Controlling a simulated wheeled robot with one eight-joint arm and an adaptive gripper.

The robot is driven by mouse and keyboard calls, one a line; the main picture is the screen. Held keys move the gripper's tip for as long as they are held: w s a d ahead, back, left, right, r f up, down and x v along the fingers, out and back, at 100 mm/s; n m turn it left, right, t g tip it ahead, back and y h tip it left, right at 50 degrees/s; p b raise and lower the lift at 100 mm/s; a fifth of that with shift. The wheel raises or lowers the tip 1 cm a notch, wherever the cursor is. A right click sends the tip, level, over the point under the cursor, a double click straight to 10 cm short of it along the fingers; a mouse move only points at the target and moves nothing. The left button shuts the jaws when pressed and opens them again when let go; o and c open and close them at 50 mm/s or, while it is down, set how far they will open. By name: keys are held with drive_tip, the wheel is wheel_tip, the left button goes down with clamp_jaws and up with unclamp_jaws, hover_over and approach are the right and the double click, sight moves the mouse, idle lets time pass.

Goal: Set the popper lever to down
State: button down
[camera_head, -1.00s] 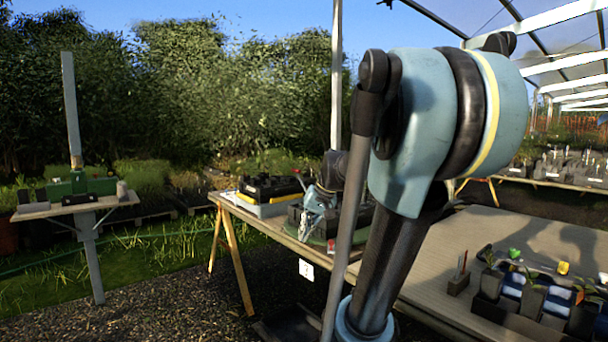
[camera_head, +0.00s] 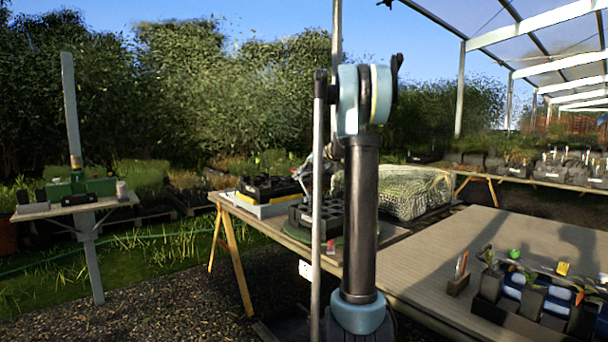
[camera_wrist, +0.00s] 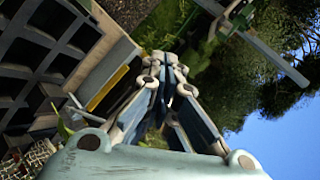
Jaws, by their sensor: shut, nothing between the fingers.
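The popper appears to be the black celled tray on a pale base with a yellow strip (camera_head: 268,189) at the bench's far left end. It also fills the left of the wrist view (camera_wrist: 45,60), tilted. A thin grey bar (camera_wrist: 76,104) beside the yellow strip may be its lever; I cannot tell its setting. My gripper (camera_wrist: 168,64) is shut and empty, its fingertips together beyond the tray's edge. In the head view my gripper (camera_head: 307,172) is small, near the tray, and partly hidden behind my arm.
A second dark pot tray (camera_head: 318,214) stands on the bench close to my arm. A net-covered heap (camera_head: 405,190) lies behind. Potted seedlings (camera_head: 535,298) and a small label block (camera_head: 459,279) stand on the right bench. A green device (camera_head: 92,186) sits on a separate shelf at left.

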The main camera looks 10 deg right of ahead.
drive_tip(key=w+d+f+m+t+y, duration=0.1)
drive_tip(key=w+d+t, duration=0.1)
drive_tip(key=w+d, duration=0.6)
drive_tip(key=w+d+f+m+t+y, duration=0.15)
drive_tip(key=w+d, duration=0.25)
drive_tip(key=w, duration=0.7)
drive_tip(key=w+d+f+m+t+y, duration=0.15)
drive_tip(key=w+d, duration=0.35)
drive_tip(key=w, duration=0.5)
drive_tip(key=w+a+h, duration=0.1)
drive_tip(key=w+a, duration=0.4)
drive_tip(key=a, duration=0.5)
drive_tip(key=shift+f+t, duration=0.15)
drive_tip(key=shift+t, duration=0.25)
drive_tip(key=shift+s+n, duration=0.1)
drive_tip(key=shift+n, duration=0.2)
